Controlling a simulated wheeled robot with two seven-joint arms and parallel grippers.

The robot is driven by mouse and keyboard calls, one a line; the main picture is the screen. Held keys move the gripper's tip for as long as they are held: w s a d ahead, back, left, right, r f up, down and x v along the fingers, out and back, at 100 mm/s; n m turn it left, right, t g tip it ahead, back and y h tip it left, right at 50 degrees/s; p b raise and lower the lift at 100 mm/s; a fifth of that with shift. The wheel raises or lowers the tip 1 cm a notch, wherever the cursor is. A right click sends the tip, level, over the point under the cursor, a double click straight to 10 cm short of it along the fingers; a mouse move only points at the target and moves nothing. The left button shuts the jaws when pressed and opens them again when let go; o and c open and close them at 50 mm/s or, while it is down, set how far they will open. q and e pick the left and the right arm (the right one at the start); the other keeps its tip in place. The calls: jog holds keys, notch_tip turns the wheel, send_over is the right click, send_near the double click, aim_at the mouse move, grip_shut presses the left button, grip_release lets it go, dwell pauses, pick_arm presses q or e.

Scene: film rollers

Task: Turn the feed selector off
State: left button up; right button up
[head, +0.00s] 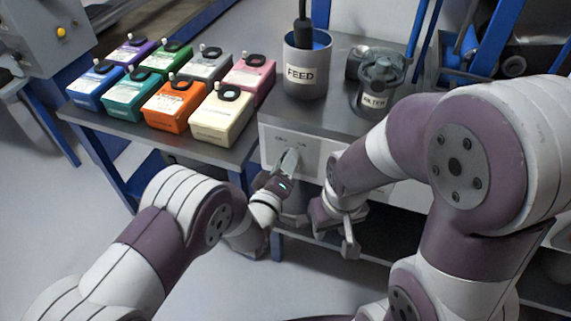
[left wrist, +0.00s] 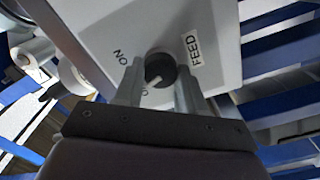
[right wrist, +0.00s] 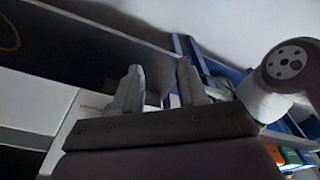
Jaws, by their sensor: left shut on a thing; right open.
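The feed selector (left wrist: 158,70) is a dark round knob with a pale pointer line on a light grey panel (left wrist: 205,25). A FEED label (left wrist: 190,50) is beside it and ON is printed on its other side. The pointer is turned away from ON; the marking near its tip is mostly hidden. My left gripper (left wrist: 158,85) is shut on the knob, one finger on each side. In the head view my left gripper (head: 290,162) is at the panel and hides the knob. My right gripper (head: 350,232) is open and empty, in front of the cabinet.
A cup labelled FEED (head: 306,85) and a FILTER container (head: 376,90) stand on the cabinet top (head: 335,115). Several coloured boxes, including an orange one (head: 173,103) and a cream one (head: 222,112), fill the side table (head: 90,120) at left.

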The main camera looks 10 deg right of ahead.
pick_arm(q)
jog(key=shift+n, duration=1.1)
jog(key=o, duration=1.1)
jog(key=shift+c, duration=0.2)
jog(key=p+v, duration=0.2)
jog(key=v, duration=1)
jog(key=shift+s+a, duration=0.25)
jog(key=shift+s, duration=0.05)
